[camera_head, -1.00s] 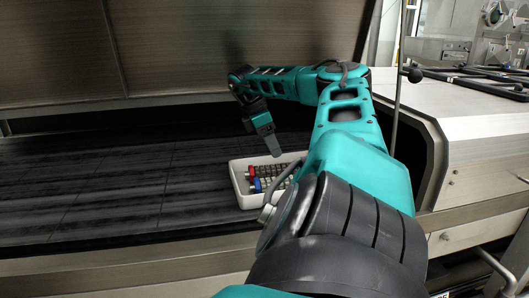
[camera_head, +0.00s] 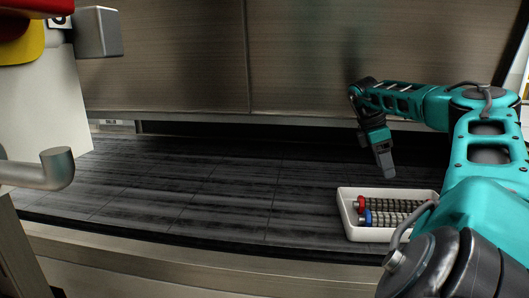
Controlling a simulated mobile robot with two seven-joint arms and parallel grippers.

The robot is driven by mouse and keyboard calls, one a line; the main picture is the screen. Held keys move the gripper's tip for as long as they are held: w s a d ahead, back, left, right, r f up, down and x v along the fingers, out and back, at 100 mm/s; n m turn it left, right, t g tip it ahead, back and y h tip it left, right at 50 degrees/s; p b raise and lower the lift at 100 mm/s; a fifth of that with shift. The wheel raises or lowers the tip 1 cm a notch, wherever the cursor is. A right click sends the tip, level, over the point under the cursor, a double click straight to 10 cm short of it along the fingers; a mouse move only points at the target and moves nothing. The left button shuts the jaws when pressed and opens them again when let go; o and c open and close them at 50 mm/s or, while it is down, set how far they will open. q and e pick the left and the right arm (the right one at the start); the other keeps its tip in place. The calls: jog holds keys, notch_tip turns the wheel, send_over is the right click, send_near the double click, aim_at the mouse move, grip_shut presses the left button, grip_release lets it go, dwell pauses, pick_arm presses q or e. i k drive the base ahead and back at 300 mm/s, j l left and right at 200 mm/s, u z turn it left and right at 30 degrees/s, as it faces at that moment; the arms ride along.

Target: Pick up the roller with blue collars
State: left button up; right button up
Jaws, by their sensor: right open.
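The roller with blue collars (camera_head: 388,218) lies in a white tray (camera_head: 346,218) at the right of the dark dryer bed. Its blue collar shows at the left end; its right end is hidden behind my arm. A roller with red collars (camera_head: 388,205) lies just behind it in the same tray. My right gripper (camera_head: 386,172) hangs above and behind the tray, pointing down, empty and apart from the rollers. The gap between its fingers is hard to see from this side. My left gripper is not in view.
The dark slatted bed (camera_head: 210,190) is clear left of the tray. A metal hood panel (camera_head: 190,60) stands behind it. A metal front edge (camera_head: 180,250) runs along the near side. A grey handle (camera_head: 45,170) and a white panel (camera_head: 45,105) stand at the left.

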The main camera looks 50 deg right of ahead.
aim_at(369, 219)
jog(key=k+j, duration=0.1)
jog(key=j, duration=0.85)
jog(key=k+j, duration=0.15)
jog(key=j, duration=0.35)
